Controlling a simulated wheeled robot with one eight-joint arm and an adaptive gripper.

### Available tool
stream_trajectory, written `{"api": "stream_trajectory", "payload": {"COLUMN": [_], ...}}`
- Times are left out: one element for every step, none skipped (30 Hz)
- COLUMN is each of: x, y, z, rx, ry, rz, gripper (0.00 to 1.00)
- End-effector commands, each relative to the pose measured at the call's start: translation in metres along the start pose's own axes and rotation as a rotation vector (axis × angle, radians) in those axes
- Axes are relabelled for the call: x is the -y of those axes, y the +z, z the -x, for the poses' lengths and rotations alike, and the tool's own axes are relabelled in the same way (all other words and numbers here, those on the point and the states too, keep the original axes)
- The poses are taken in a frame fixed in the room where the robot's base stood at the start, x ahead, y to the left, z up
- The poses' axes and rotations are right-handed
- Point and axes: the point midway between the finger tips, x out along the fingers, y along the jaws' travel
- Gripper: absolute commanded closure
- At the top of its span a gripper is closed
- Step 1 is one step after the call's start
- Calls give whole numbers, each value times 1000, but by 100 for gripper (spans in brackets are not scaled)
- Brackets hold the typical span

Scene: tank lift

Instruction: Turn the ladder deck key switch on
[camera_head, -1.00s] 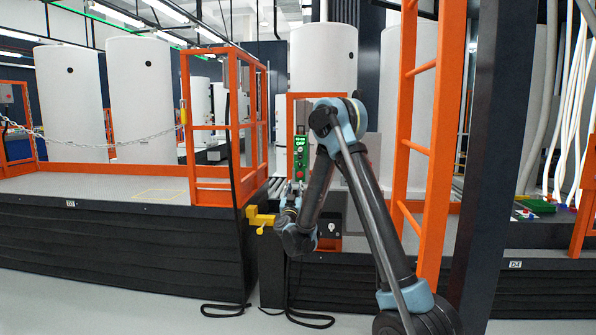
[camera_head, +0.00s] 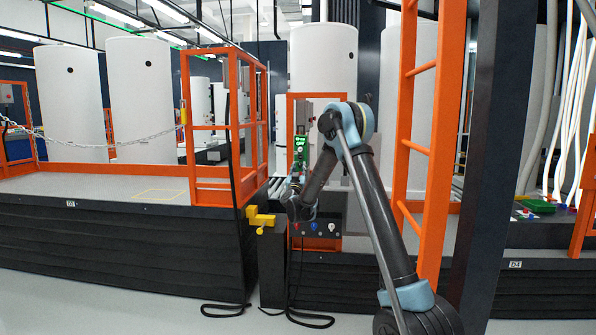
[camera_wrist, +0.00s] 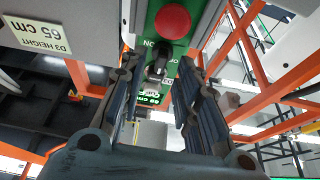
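The green control panel (camera_head: 300,146) stands on a grey post beside the tank platform in the head view. In the wrist view the panel (camera_wrist: 181,50) shows a red round button (camera_wrist: 172,20) and a small dark key switch (camera_wrist: 159,54) below it, with white lettering on both sides. My gripper (camera_wrist: 158,66) is open, with one finger on each side of the switch. I cannot tell whether the fingers touch it. In the head view my gripper (camera_head: 296,180) is at the lower part of the panel, partly hidden by my arm.
An orange ladder (camera_head: 445,130) stands to the right of my arm. An orange railing (camera_head: 230,125) and a yellow bracket (camera_head: 260,219) are left of the panel. A box with coloured knobs (camera_head: 317,227) is below. A height sign (camera_wrist: 33,33) shows in the wrist view.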

Motion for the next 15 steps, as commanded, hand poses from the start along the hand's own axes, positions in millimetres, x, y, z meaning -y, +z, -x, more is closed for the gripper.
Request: {"api": "stream_trajectory", "payload": {"x": [0,0,-1,-1,-1,-1,-1,-1,-1,-1,-1,-1,-1,-1,-1], "y": [0,0,0,0,0,0,0,0,0,0,0,0,0,0,0], "z": [-6,-8,-12,-13,-15,-16,-17,-18,-18,-18,-18,-18,-18,-18,-18], "rx": [0,0,0,-1,-1,0,0,0,0,0,0,0,0,0,0], "ry": [1,1,1,1,1,1,1,1,1,1,1,1,1,1,1], "rz": [1,1,1,1,1,1,1,1,1,1,1,1,1,1,1], "gripper": [70,70,70,70,70,70,70,70,70,70,70,70,70,70,70]}}
